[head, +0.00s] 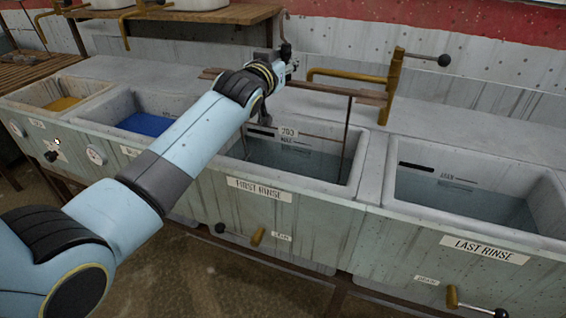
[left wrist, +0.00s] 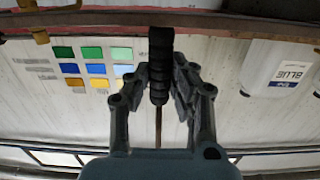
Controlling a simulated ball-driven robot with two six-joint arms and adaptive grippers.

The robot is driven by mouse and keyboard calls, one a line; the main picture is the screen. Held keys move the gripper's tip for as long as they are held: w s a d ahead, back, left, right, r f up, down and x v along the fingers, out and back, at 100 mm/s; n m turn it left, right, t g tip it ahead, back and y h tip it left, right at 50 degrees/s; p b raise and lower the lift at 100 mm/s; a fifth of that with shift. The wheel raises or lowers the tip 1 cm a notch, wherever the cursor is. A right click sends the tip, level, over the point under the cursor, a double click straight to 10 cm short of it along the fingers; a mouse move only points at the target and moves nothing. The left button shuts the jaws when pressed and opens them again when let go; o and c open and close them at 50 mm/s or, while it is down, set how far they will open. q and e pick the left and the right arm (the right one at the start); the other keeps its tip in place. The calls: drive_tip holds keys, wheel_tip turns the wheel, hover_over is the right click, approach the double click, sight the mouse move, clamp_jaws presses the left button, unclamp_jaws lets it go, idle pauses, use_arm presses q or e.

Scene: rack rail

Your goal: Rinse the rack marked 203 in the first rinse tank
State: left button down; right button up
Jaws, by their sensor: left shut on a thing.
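The rack marked 203 has a brown top bar (head: 330,92) and thin rods hanging down, with a small white 203 tag (head: 288,132). It hangs over the first rinse tank (head: 262,192), and its rods reach down inside the tank's opening. How deep they are in the water is hard to tell. My left gripper (head: 284,68) is above the bar, partly hidden by its own wrist. In the left wrist view, my left gripper (left wrist: 160,82) is shut on the black ribbed handle (left wrist: 160,62) of the rack. My right gripper is not in view.
The last rinse tank (head: 490,248) stands at right, and tanks with blue (head: 146,124) and yellow (head: 62,103) liquid at left. A brass tap (head: 390,85) with a black knob stands behind the rinse tanks. Drain handles (head: 258,237) stick out in front.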

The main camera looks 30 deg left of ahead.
use_arm(q)
drive_tip(key=shift+r, duration=0.15)
drive_tip(key=r+p, duration=0.5)
drive_tip(key=r, duration=0.1)
drive_tip(key=s+r+p, duration=0.1)
drive_tip(key=r+p, duration=1.1)
drive_tip(key=shift+s+r, duration=0.1)
drive_tip(key=shift+s, duration=0.2)
drive_tip(key=shift+s+f, duration=0.1)
drive_tip(key=shift+f, duration=0.1)
